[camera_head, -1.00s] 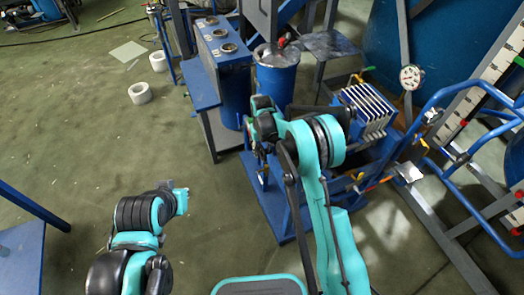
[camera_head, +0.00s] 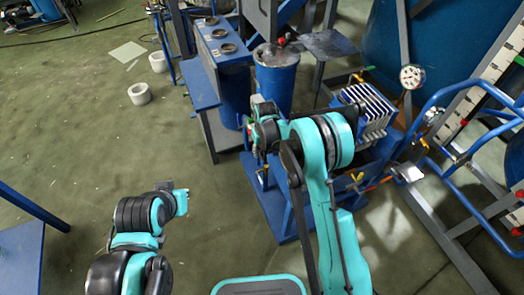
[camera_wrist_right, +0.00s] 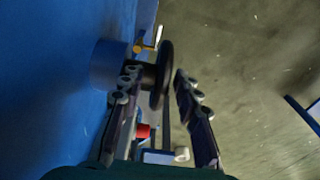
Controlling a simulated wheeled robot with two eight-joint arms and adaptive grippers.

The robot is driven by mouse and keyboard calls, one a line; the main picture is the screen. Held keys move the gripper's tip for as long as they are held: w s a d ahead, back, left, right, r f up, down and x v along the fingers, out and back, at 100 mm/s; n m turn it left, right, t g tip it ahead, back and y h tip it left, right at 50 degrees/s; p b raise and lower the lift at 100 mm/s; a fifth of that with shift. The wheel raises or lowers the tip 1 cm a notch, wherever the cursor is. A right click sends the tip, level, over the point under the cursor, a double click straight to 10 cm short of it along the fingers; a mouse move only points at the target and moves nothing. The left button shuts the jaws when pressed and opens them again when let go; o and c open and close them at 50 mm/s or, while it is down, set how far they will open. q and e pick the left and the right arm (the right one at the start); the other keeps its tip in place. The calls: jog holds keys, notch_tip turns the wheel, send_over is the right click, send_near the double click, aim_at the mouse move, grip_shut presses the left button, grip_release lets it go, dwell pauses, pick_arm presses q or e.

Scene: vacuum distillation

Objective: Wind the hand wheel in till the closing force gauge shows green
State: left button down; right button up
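The hand wheel (camera_wrist_right: 165,72) is a dark ring seen nearly edge-on in the right wrist view, on a hub beside a blue cylindrical body (camera_wrist_right: 108,65). My right gripper (camera_wrist_right: 155,74) is open, with one finger left of the wheel near its hub and the other to the right of the rim, with a visible gap. In the head view my right wrist hides the wheel. A round white-faced gauge (camera_head: 412,77) stands at the right; its pointer and colours are too small to read, and I cannot tell whether it is the closing force gauge.
A yellow-handled valve (camera_wrist_right: 150,42) lies just beyond the wheel, and a red part (camera_wrist_right: 143,131) sits low between the fingers. A finned blue block (camera_head: 368,108), a blue cylinder (camera_head: 276,80) and blue tubular rails (camera_head: 440,100) crowd the right arm.

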jog(key=shift+r, duration=0.1)
notch_tip(320, 180, up, 12)
jog(key=s, duration=0.1)
jog(key=shift+s+d, duration=0.25)
